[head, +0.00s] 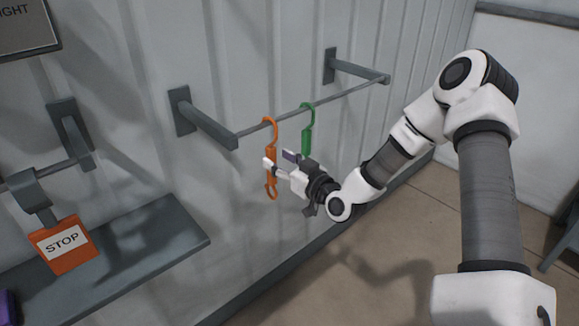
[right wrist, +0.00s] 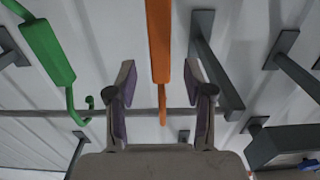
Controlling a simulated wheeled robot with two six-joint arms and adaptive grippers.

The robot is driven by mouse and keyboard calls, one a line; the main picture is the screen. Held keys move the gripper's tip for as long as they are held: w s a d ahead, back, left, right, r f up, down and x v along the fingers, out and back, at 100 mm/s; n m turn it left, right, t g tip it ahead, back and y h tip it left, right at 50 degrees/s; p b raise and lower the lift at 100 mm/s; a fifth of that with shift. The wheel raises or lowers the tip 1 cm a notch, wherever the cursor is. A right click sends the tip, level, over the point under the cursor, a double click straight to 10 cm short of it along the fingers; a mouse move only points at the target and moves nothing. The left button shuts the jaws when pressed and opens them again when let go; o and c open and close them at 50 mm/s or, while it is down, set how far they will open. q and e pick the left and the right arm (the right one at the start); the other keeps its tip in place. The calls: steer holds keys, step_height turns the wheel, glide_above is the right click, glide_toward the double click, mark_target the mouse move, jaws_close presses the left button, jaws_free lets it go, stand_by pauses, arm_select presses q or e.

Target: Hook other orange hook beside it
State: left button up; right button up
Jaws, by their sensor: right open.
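An orange hook (head: 271,160) hangs by its upper curl from the grey rail (head: 347,93) on the wall. A green hook (head: 307,130) hangs on the same rail, just right of it. My right gripper (head: 278,158) is open at the orange hook's middle. In the right wrist view the orange hook (right wrist: 159,45) stands between the two spread fingers (right wrist: 160,100), with a gap on each side. The green hook (right wrist: 47,50) is at the left there, outside the fingers. My left gripper is not in view.
The rail's two wall brackets (head: 205,122) stick out either side of the hooks. A grey shelf (head: 150,240) is at lower left, with an orange STOP sign (head: 63,244) hanging in front. Floor shows at the right.

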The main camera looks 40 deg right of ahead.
mark_target(274, 156)
steer(key=w, duration=0.3)
steer(key=shift+a, duration=0.15)
steer(key=shift+w+r, duration=0.15)
steer(key=shift+w, duration=0.05)
steer(key=shift+w, duration=0.1)
jaws_close()
steer(key=c, duration=0.9)
jaws_free()
jaws_close()
